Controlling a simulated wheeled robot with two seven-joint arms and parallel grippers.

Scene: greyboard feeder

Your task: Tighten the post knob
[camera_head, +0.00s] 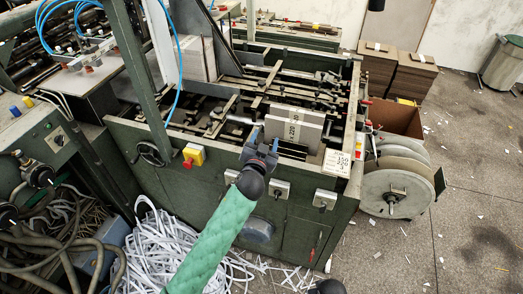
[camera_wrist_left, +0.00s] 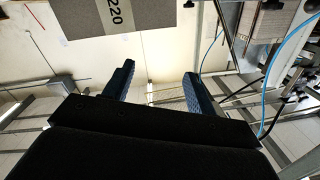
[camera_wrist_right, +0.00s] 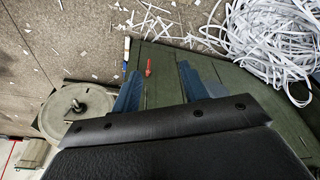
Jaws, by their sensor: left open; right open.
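I cannot pick out for certain which part is the post knob. Small black knobs on pale plates (camera_head: 279,188) (camera_head: 325,200) sit on the green machine's front face. Black and red fittings show among the rails, too small to tell apart. My left gripper (camera_head: 262,146) is over the machine's front edge, just left of the grey board stack (camera_head: 300,128) marked 220. In the left wrist view its jaws (camera_wrist_left: 158,88) are apart with nothing between them. My right gripper (camera_wrist_right: 158,88) is open and empty, pointing at the green panel with a red handle (camera_wrist_right: 148,68).
White paper strips (camera_head: 165,250) lie heaped on the floor before the machine. A large grey reel (camera_head: 392,190) stands at its right end. A yellow box with a red button (camera_head: 193,155) is on the front edge. Floor at right is mostly clear, with scraps.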

